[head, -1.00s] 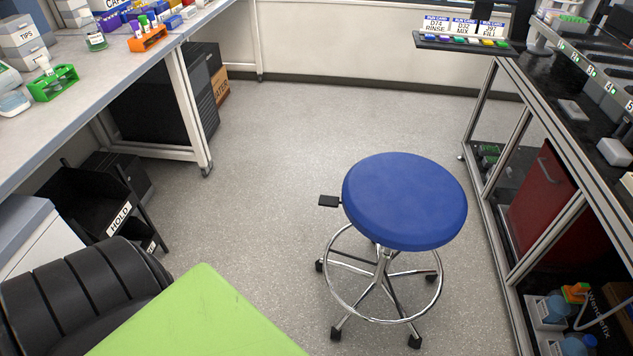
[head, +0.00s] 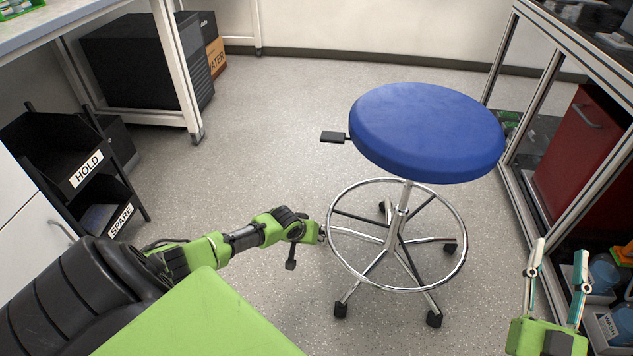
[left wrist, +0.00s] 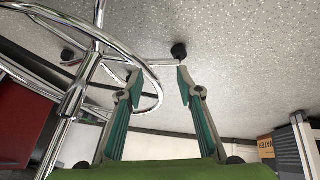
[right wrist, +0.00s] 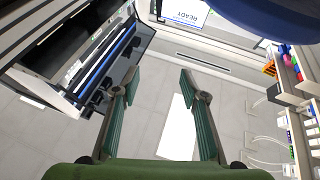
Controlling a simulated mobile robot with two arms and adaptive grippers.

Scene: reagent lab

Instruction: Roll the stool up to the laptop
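The stool has a round blue seat (head: 428,130), a chrome foot ring (head: 465,235) and a castered base. It stands upright on the floor. My left gripper (head: 322,234) is at the left side of the foot ring. In the left wrist view its fingers (left wrist: 157,76) are open, with the ring's edge appearing between them; contact cannot be told. My right gripper (head: 560,250) is open and empty, right of the stool. No laptop is identifiable; the right wrist view shows a panel reading READY (right wrist: 186,10), which I cannot identify.
A metal-framed bench (head: 515,190) with a red cabinet (head: 575,140) stands close on the right. A white bench is at left, with black HOLD and SPARE bins (head: 88,170) near it. The floor (head: 270,110) behind and left of the stool is clear.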

